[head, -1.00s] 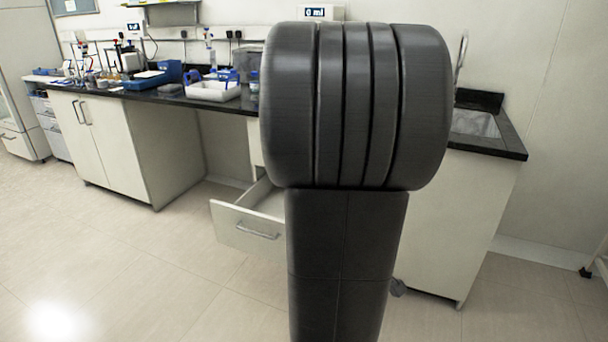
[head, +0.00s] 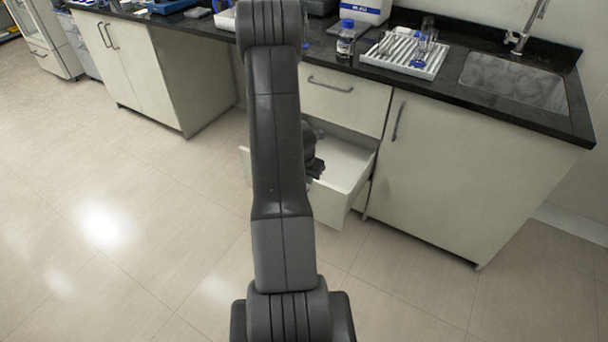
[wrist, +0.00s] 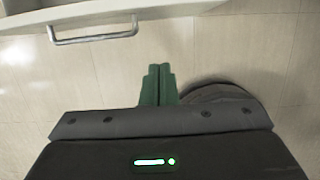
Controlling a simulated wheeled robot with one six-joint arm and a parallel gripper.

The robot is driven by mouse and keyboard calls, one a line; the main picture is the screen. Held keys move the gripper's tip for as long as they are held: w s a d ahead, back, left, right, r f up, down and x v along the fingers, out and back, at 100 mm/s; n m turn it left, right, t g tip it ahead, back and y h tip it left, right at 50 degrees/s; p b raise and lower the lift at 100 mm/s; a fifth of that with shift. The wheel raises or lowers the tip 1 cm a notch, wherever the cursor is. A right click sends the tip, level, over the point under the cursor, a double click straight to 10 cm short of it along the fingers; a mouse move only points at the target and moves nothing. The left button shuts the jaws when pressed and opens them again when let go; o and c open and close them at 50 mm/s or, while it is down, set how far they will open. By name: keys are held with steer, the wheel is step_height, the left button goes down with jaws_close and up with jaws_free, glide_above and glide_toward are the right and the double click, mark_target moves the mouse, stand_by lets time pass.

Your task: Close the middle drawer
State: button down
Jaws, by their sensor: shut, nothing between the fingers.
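The middle drawer (head: 349,167) is a white drawer pulled out below a closed top drawer. My arm hides its left and middle part in the head view. In the wrist view its pale front with a metal bar handle (wrist: 96,34) lies across the top left. My gripper (wrist: 159,68) has green fingers held together with nothing between them. The fingertips point toward the drawer front, with floor showing between them, right of the handle. In the head view the gripper is mostly hidden behind my arm.
The closed top drawer (head: 328,92) and a cabinet door (head: 455,165) adjoin the open drawer. A black counter (head: 480,103) above holds a bottle (head: 346,42), a white rack (head: 375,55) and a sink (head: 515,80). The floor in front is clear.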

mark_target(317, 184)
steer(key=w+d+f, duration=0.1)
steer(key=f, duration=0.2)
steer(key=w+d+f+b, duration=0.1)
steer(key=f, duration=0.2)
steer(key=w+d+f, duration=0.1)
steer(key=w+f, duration=0.1)
steer(key=f, duration=0.1)
steer(key=shift+f, duration=0.15)
steer(key=shift+w+d+f, duration=0.15)
steer(key=shift+w+d, duration=0.3)
steer(key=shift+w, duration=0.05)
